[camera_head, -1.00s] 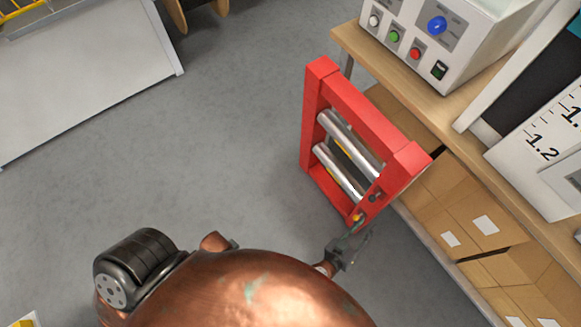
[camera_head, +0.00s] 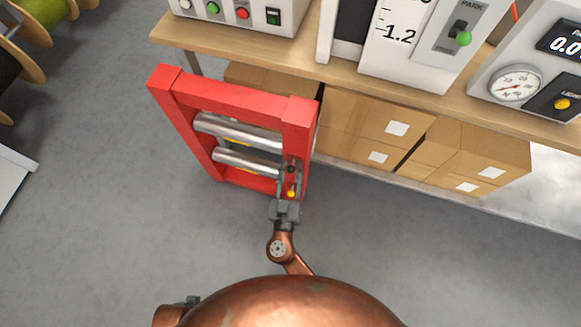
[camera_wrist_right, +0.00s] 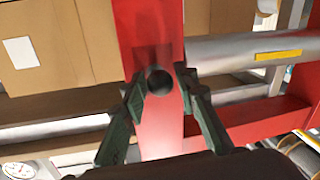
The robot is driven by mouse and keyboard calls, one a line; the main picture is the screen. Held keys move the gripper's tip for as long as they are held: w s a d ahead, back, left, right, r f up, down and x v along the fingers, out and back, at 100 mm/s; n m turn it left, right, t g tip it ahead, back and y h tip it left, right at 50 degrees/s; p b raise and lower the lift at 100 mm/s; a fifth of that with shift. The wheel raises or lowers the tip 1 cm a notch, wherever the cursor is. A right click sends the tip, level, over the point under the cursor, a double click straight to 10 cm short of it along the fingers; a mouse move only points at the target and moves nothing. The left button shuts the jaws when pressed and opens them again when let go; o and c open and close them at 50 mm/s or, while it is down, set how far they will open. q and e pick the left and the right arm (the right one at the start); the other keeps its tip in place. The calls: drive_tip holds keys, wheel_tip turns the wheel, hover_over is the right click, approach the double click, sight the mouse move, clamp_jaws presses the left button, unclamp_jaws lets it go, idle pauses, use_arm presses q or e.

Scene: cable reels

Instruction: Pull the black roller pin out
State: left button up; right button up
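A red frame (camera_head: 222,97) stands on the floor with two silver rollers (camera_head: 240,132) across it. The black roller pin (camera_head: 291,169) shows small on its right post, partly screened by my right gripper (camera_head: 289,180). In the right wrist view, the dark round end of the pin (camera_wrist_right: 159,81) sits in the red post (camera_wrist_right: 152,30). The two green-grey fingers of my right gripper (camera_wrist_right: 160,88) are open, one on each side of the pin end, with gaps visible.
A wooden bench (camera_head: 330,62) with instruments runs behind the frame. Several cardboard boxes (camera_head: 370,115) fill its lower shelf, close to the frame's right post. Cable spools (camera_head: 45,15) stand at the far left. The grey floor (camera_head: 110,230) left of the frame is clear.

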drive_tip(key=shift+c, duration=0.2)
clamp_jaws()
idle(0.4)
